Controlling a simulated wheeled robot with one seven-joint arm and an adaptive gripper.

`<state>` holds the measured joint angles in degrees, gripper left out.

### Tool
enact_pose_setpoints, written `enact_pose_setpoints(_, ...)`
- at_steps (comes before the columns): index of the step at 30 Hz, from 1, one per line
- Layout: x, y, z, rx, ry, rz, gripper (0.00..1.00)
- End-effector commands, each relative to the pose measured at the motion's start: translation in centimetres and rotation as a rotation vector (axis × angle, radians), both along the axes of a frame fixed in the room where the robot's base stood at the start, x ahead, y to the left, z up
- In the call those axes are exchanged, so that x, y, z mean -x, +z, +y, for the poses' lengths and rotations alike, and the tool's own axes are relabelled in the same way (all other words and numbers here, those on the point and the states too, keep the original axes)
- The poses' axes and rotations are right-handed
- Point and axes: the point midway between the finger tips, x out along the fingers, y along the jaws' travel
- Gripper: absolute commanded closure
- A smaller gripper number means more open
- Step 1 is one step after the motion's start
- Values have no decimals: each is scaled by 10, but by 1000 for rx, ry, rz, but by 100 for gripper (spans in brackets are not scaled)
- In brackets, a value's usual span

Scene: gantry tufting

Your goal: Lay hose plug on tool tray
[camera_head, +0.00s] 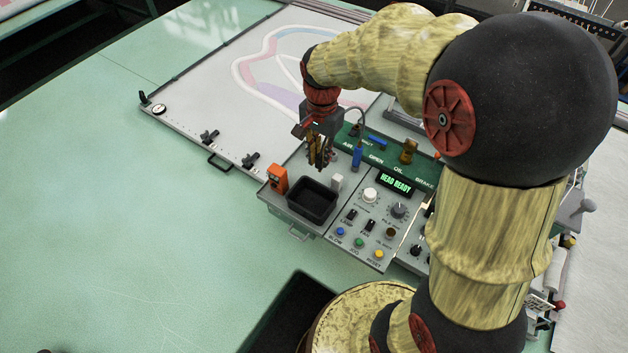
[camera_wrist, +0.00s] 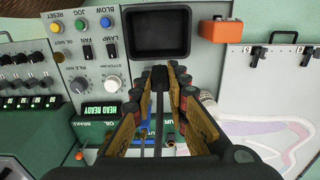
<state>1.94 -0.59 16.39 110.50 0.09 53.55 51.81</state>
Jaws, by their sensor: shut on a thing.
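My gripper (camera_head: 320,160) hangs just behind the black tool tray (camera_head: 290,212), with its fingers pointing down. In the wrist view my gripper (camera_wrist: 160,77) is shut on a dark, slim piece with a wider head (camera_wrist: 160,78), which looks like the hose plug. The fingers hide its sides, and it is hard to make out in the head view. The tool tray (camera_wrist: 158,11) shows ahead of the fingertips in the wrist view and looks empty. It is a rounded rectangular tray set at the left end of the grey panel.
A blue fitting with a curved hose (camera_head: 357,157) rises close right of my gripper. Knobs and buttons (camera_head: 370,195) fill the panel to the right. The green table is clear at left.

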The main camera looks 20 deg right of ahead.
Motion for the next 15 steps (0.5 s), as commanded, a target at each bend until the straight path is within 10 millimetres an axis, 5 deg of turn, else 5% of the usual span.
enact_pose_setpoints(7, 23, -1, 13, 0, -3, 1, 100)
enact_pose_setpoints(15, -19, -21, 13, 0, -4, 4, 100)
